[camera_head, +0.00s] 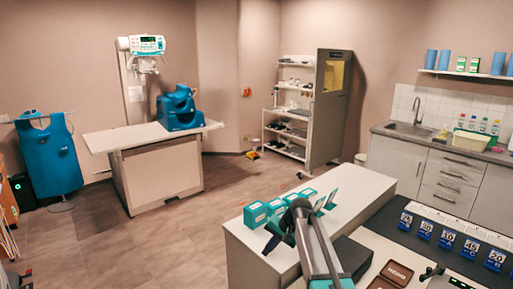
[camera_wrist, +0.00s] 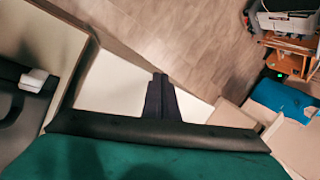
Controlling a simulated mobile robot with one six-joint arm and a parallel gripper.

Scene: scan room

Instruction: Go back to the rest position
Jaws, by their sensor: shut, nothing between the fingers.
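My gripper (camera_wrist: 160,78) is shut and empty in the wrist view, its dark fingers together above a white surface. In the head view my gripper (camera_head: 270,244) shows as a dark shape at the end of my bent arm, partly hidden by the arm. It is over the near part of the white counter (camera_head: 352,196), close to a row of teal boxes (camera_head: 256,214). I cannot tell in the head view how high it is above the counter.
A dark desk mat (camera_head: 408,240) with several blue numbered cards lies at the right. An exam table (camera_head: 107,140) with a blue stand (camera_head: 180,110) is at the back left. A blue apron (camera_head: 48,158) hangs at the far left. The floor (camera_head: 165,240) between is clear.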

